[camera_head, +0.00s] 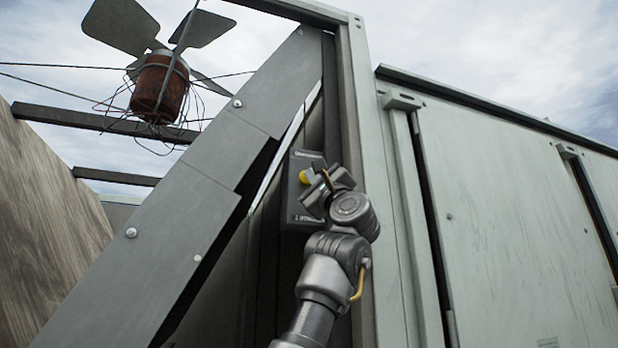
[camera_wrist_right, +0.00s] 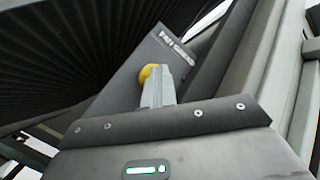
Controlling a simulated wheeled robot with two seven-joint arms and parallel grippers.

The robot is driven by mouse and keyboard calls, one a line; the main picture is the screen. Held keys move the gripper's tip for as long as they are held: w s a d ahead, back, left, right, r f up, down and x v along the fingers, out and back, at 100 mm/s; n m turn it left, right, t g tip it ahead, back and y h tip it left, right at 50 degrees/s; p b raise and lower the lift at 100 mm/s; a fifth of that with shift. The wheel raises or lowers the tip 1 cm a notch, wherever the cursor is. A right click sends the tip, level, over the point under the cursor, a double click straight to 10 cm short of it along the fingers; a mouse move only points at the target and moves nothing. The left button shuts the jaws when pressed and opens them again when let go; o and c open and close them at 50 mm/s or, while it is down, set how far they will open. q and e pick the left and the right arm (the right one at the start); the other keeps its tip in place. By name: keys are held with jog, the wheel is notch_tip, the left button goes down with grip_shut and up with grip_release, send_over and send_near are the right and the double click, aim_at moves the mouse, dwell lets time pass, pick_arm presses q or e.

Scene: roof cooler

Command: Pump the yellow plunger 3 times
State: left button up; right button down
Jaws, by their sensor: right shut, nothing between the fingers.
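The yellow plunger (camera_head: 304,177) is a small round knob on a dark box (camera_head: 299,219) with pale lettering, fixed inside the cooler frame. In the right wrist view the plunger (camera_wrist_right: 149,73) shows just beyond the fingertips. My right gripper (camera_head: 322,184) is shut with nothing in it, and its fingers (camera_wrist_right: 157,90) point at the plunger. The fingertips overlap the knob's lower edge in the wrist view; I cannot tell whether they touch it. My left gripper is not in view.
A slanted grey metal panel (camera_head: 190,215) stands left of the box, and an upright frame post (camera_head: 362,150) stands right of it. A fan with a rusty motor (camera_head: 160,88) hangs on wires at upper left. Pale panels (camera_head: 510,220) fill the right side.

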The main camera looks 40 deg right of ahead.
jog(key=shift+y, duration=0.3)
jog(key=s+b, duration=0.1)
jog(key=s, duration=0.1)
jog(key=s+a+b, duration=0.2)
jog(key=s, duration=0.1)
jog(key=shift+s, duration=0.3)
dwell(2.2)
